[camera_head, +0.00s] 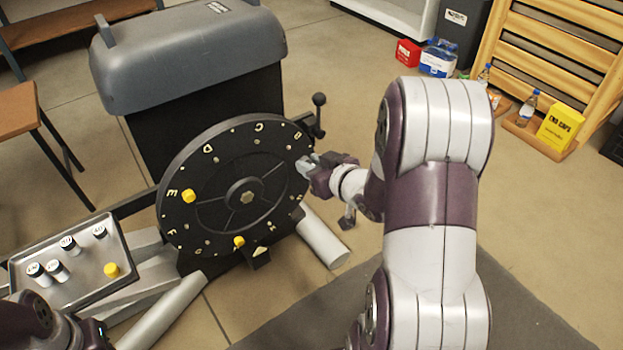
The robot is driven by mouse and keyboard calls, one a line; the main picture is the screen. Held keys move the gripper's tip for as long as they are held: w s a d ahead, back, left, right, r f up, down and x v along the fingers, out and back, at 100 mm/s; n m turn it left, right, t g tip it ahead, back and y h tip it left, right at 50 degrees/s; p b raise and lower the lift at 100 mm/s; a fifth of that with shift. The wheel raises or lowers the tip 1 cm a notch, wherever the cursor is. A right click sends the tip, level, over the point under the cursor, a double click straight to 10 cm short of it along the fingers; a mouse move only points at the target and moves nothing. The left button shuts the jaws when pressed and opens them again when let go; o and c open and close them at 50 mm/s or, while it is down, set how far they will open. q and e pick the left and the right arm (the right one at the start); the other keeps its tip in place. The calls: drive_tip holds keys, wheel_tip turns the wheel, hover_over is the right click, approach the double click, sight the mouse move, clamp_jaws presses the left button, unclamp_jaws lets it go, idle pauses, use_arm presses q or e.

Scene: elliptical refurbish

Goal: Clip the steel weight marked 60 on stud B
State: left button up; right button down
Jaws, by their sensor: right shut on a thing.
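A black upright wheel (215,165) carries letters and studs around its face. The letter B (297,135) is at its upper right rim. My right gripper (307,166) is at the wheel's right rim, a little below the B. It is shut on a small grey piece, mostly hidden by the fingers; its mark cannot be read. I cannot tell whether the piece touches a stud. Several small labelled cylinder weights (58,271) stand on a tray (85,277) at the lower left. Part of my left arm's end (92,334) shows at the lower left corner; its fingers are not clear.
Yellow pieces sit on the wheel's left (189,196) and bottom (239,241), and another on the tray (111,270). A black ball-ended lever (319,100) juts out above my right gripper. A grey machine housing (190,50) stands behind.

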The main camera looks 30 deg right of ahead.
sight(290, 148)
drive_tip(key=w+b, duration=0.1)
drive_tip(key=w, duration=0.3)
drive_tip(key=shift+a, duration=0.2)
drive_tip(key=shift+w, duration=0.35)
drive_tip(key=shift+w+a, duration=0.1)
drive_tip(key=shift+w, duration=0.4)
idle(0.9)
drive_tip(key=c, duration=0.8)
unclamp_jaws()
